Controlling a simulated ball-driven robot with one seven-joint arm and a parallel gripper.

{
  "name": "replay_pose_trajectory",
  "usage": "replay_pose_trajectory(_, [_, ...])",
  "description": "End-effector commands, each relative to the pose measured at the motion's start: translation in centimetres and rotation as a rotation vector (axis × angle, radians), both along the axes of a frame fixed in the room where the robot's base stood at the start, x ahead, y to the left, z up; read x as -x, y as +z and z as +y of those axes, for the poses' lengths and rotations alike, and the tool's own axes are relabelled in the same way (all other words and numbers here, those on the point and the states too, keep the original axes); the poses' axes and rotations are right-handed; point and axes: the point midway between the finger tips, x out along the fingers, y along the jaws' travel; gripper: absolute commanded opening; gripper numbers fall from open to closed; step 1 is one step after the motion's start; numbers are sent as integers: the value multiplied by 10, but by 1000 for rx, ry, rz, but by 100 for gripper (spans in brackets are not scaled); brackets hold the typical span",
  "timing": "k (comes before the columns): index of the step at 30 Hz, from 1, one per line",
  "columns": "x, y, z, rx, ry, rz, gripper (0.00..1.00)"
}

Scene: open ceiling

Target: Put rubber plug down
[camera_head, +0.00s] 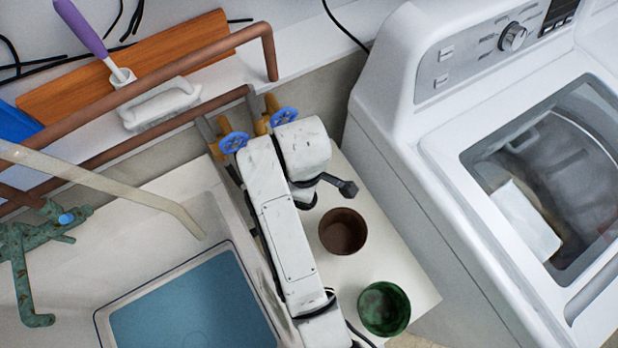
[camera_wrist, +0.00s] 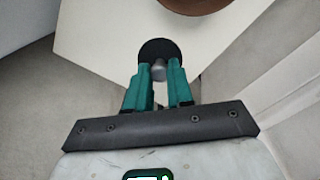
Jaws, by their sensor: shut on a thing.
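The rubber plug (camera_wrist: 153,47) is a black disc with a short grey stem (camera_wrist: 159,70) in the wrist view. My gripper (camera_wrist: 158,75), with two teal fingers, is shut on the stem. In that view the disc overlaps the edge of a white surface (camera_wrist: 95,35); whether it touches anything cannot be told.
The brown pot (camera_head: 343,231) and a green pot (camera_head: 384,309) stand on the white stand. A white washing machine (camera_head: 400,170) is to the right. A sink with blue water (camera_head: 190,305) is at lower left, below copper pipes (camera_head: 150,95). A bare strip of stand lies around the pots.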

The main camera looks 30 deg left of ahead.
Motion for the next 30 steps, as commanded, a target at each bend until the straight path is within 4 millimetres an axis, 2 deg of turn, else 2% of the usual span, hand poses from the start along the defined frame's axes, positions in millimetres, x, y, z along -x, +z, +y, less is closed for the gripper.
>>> replay_pose_trajectory(3, [-14, -21, 4, 5, -2, 4, 0])
replay_pose_trajectory(10, [-33, -44, 12, 3, -1, 3, 0])
replay_pose_trajectory(16, [-39, -54, 14, 3, -1, 2, 0])
replay_pose_trajectory(23, [-39, -80, 14, 3, -1, 2, 0])
replay_pose_trajectory(30, [-39, -83, 14, 2, -1, 1, 0])
